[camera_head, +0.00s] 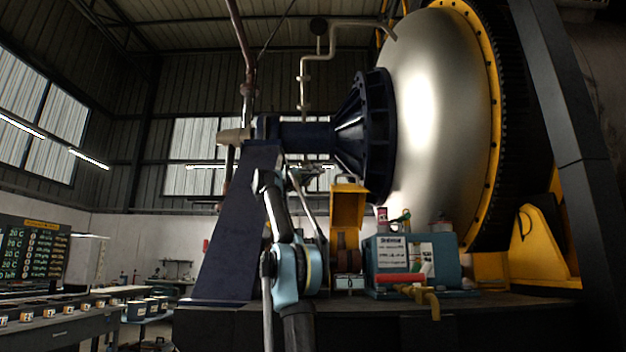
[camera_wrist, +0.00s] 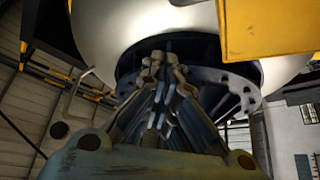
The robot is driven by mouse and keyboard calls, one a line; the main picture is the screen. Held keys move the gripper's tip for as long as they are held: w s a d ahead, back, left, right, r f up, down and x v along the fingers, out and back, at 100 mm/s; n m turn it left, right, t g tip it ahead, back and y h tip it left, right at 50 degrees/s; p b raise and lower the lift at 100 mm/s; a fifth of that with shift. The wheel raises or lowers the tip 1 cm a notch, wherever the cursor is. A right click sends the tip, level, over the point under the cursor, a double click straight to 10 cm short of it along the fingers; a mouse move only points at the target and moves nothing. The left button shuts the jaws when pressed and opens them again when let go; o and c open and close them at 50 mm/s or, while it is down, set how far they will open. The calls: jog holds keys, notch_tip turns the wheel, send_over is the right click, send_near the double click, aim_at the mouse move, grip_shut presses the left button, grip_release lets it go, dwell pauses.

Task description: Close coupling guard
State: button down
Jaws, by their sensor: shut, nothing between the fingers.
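The coupling guard (camera_head: 347,207) is a yellow box-like cover, raised and standing open above the dark reddish coupling (camera_head: 347,260), which is exposed between the machine parts. In the wrist view a yellow panel, which looks like the guard (camera_wrist: 268,25), fills the upper right corner close to the camera. My gripper (camera_wrist: 164,70) is shut and empty, its fingertips together in the middle of that view. The panel lies to the right of and above the fingertips, with no visible contact. In the head view my arm stands left of the guard, and the fingertips are hard to make out.
A teal box (camera_head: 395,252) with a white label stands right of the coupling, with red and yellow pipes (camera_head: 425,293) before it. A dark blue support (camera_head: 230,235) rises on the left. The large metal dome (camera_head: 440,130) with its dark flange is behind.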

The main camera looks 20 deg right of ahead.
jog(key=shift+s+d+f, duration=0.2)
jog(key=shift+s+d, duration=0.2)
jog(key=shift+d, duration=0.35)
jog(key=shift+s+d+f, duration=0.25)
jog(key=shift+s+d, duration=0.1)
jog(key=shift+d, duration=0.4)
jog(key=shift+s+d+f, duration=0.2)
jog(key=shift+s+d, duration=0.2)
jog(key=shift+d, duration=0.35)
